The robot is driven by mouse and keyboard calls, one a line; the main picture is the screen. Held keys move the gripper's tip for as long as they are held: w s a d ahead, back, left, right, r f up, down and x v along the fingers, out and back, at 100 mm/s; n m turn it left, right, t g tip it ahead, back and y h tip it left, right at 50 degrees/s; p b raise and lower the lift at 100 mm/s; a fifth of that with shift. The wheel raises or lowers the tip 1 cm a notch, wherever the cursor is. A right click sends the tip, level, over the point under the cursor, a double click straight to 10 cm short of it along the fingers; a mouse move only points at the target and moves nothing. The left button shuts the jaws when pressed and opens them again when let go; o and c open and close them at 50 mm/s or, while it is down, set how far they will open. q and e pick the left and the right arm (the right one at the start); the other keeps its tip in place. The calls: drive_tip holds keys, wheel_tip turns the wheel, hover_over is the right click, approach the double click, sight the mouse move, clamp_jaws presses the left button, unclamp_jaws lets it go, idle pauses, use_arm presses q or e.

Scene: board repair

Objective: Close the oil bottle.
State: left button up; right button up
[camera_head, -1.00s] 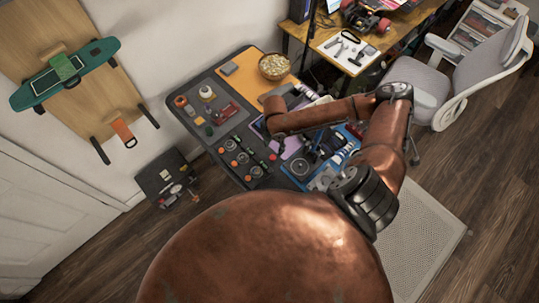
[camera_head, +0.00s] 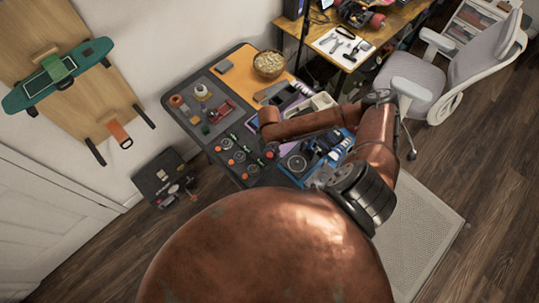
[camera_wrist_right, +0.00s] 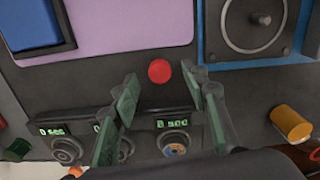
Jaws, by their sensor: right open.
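My right gripper (camera_head: 271,146) hangs over the front part of the grey workbench mat, small and dark in the head view. In the right wrist view my right gripper (camera_wrist_right: 165,95) is open, with its two green-padded fingers apart. A small round red piece (camera_wrist_right: 160,71) shows in the gap between the fingertips; I cannot tell whether it is the oil bottle's cap or whether the fingers touch it. I cannot clearly identify the oil bottle in either view. A small white, rounded item (camera_head: 201,91) stands on the mat's far left. My left gripper is not in view.
The wrist view shows dials with green displays (camera_wrist_right: 172,138), an orange cylinder (camera_wrist_right: 291,123) and a square panel with a round disc (camera_wrist_right: 252,25). A bowl (camera_head: 268,64) stands at the bench's back. An office chair (camera_head: 440,80) is to the right.

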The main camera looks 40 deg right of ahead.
drive_tip(key=shift+f, duration=0.75)
drive_tip(key=c, duration=0.8)
